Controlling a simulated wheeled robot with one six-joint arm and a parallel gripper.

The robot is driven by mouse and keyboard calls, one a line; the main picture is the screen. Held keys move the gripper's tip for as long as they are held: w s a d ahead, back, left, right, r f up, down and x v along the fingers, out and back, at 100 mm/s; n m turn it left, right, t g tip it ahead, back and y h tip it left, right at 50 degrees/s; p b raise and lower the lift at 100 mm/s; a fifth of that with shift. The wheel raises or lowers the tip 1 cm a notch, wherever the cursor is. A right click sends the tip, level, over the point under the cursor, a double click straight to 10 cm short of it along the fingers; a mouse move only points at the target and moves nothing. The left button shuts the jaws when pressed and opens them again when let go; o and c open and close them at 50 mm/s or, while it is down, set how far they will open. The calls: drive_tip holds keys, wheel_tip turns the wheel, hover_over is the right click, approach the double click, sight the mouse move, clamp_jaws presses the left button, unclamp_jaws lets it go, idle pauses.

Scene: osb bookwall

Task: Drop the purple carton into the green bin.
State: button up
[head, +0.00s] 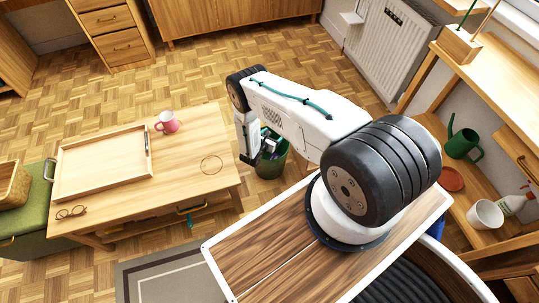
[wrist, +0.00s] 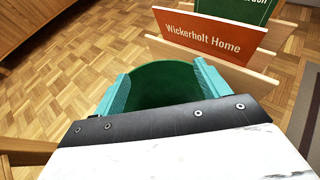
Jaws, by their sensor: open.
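The green bin (head: 271,168) stands on the floor just right of the low table in the head view, partly hidden behind my gripper (head: 262,148). In the wrist view the green bin (wrist: 165,88) shows between the two teal fingers of my gripper (wrist: 164,78), which are apart. I cannot make out the purple carton in either view.
A low table (head: 200,134) holds a wooden tray (head: 105,160), a pink mug (head: 168,122) and glasses (head: 72,212). An orange "Wickerholt Home" magazine (wrist: 208,36) stands in a wooden rack close beyond the bin. Open parquet floor lies behind the table.

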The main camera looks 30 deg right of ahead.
drive_tip(key=v, duration=0.7)
drive_tip(key=shift+s+a, duration=0.15)
drive_tip(key=shift+a, duration=0.1)
